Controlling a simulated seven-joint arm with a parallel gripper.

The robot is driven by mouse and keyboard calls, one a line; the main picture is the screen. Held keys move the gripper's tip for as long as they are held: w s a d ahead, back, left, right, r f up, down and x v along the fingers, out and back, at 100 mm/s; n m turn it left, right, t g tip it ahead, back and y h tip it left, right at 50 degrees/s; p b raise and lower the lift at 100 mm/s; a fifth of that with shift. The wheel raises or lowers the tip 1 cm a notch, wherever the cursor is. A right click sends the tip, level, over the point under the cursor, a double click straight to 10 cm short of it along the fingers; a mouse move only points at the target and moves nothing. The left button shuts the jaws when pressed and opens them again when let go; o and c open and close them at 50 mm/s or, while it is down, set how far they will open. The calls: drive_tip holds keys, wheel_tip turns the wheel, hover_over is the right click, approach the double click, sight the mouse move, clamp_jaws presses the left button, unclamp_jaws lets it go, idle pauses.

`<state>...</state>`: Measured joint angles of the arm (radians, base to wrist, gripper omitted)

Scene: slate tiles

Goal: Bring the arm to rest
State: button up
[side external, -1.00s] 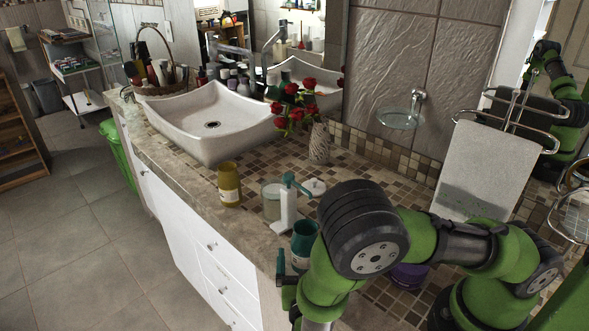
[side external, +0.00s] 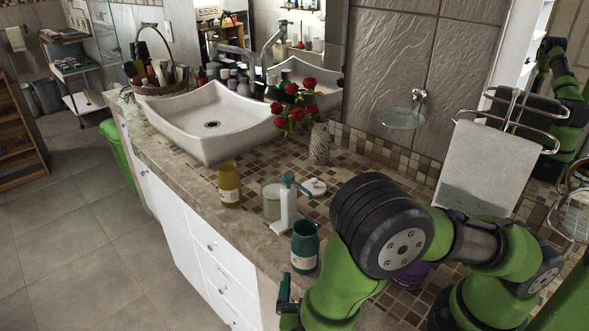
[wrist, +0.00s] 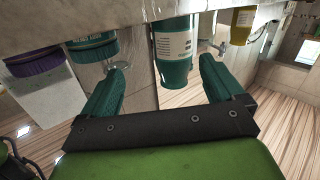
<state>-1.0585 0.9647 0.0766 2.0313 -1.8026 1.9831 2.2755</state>
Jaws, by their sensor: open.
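My gripper shows in the side external view as a teal finger (side external: 284,289) by the counter's front edge; the rest of it is hidden behind my green arm. In the wrist view my gripper (wrist: 162,68) has its two teal fingers spread wide, with nothing held between them. A teal bottle with a white label (side external: 305,246) stands upright on the counter, apart from the visible finger. The wrist view shows this teal bottle (wrist: 174,48) beyond the gap between the fingers, appearing upside down.
A purple-lidded jar (wrist: 33,62) is near my arm. A vase of red roses (side external: 319,143) and a sink (side external: 210,122) are further back. Floor (side external: 90,250) lies open at left.

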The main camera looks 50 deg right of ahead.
drive_tip(key=d+r+g, duration=0.1)
drive_tip(key=g, duration=0.1)
drive_tip(key=s+d+r+g, duration=0.1)
drive_tip(key=g, duration=0.2)
drive_tip(key=d+r+g+y, duration=0.1)
drive_tip(key=d+r+g, duration=0.1)
drive_tip(key=shift+s+d+g, duration=0.1)
drive_tip(key=shift+s+g, duration=0.15)
drive_tip(key=shift+g, duration=0.15)
drive_tip(key=s+d+r+n+t+y, duration=0.1)
drive_tip(key=d+r+n+t+y, duration=0.1)
drive_tip(key=d+r+y, duration=0.2)
drive_tip(key=s+d+r+n+t+y, duration=0.1)
drive_tip(key=d+r+n+t+y, duration=0.1)
drive_tip(key=r+y, duration=0.8)
wheel_tip(320, 180, up, 4)
drive_tip(key=shift+d+r+n, duration=0.1)
drive_tip(key=shift+d+n, duration=0.4)
drive_tip(key=shift+d, duration=0.5)
